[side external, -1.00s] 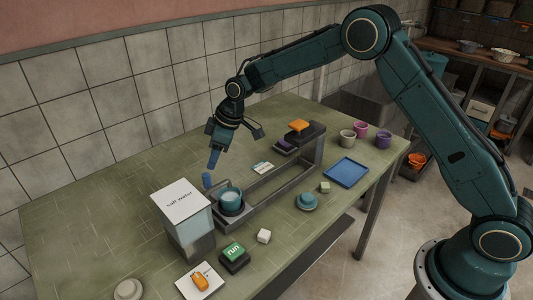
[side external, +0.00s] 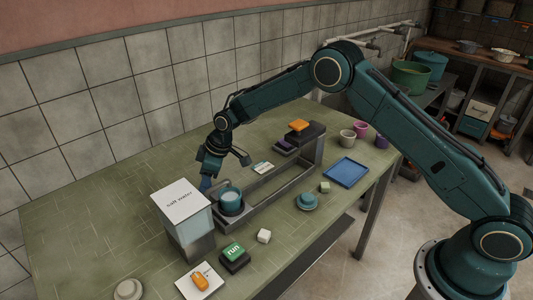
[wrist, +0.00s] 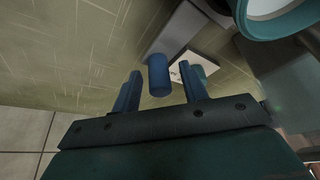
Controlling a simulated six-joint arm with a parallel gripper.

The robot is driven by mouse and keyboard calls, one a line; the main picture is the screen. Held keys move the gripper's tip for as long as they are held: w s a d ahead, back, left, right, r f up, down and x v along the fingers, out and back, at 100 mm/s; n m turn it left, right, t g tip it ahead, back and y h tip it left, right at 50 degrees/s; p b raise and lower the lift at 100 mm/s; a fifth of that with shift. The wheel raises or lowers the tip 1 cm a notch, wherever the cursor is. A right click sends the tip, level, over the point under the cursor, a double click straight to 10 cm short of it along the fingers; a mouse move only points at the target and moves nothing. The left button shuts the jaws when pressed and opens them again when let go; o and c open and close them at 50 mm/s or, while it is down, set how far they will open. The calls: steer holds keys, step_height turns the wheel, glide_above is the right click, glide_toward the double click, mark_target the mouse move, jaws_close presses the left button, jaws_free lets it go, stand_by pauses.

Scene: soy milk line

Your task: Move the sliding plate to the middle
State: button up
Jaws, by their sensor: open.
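The sliding plate (wrist: 178,32) is a grey strip, with a blue upright peg (wrist: 159,76) at its end. In the side view a teal cup of white liquid (side external: 231,198) stands at the near-left end of the grey rail frame (side external: 284,186), hiding most of the plate there. My gripper (side external: 205,177) is low on the wall side of the cup, beside the dispenser box. In the wrist view its two blue fingers are apart, with the peg showing between and just beyond the tips. I cannot tell whether they touch it.
The soft water box (side external: 184,205) stands close to my gripper. A white card (side external: 263,168) lies near the rail's middle. An orange block on a dark stand (side external: 300,128) is at the far end. A green run button (side external: 234,252) and blue tray (side external: 346,172) stand nearer.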

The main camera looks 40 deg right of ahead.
jaws_close()
steer(key=d, duration=1.3)
jaws_free()
steer(key=shift+r, duration=0.1)
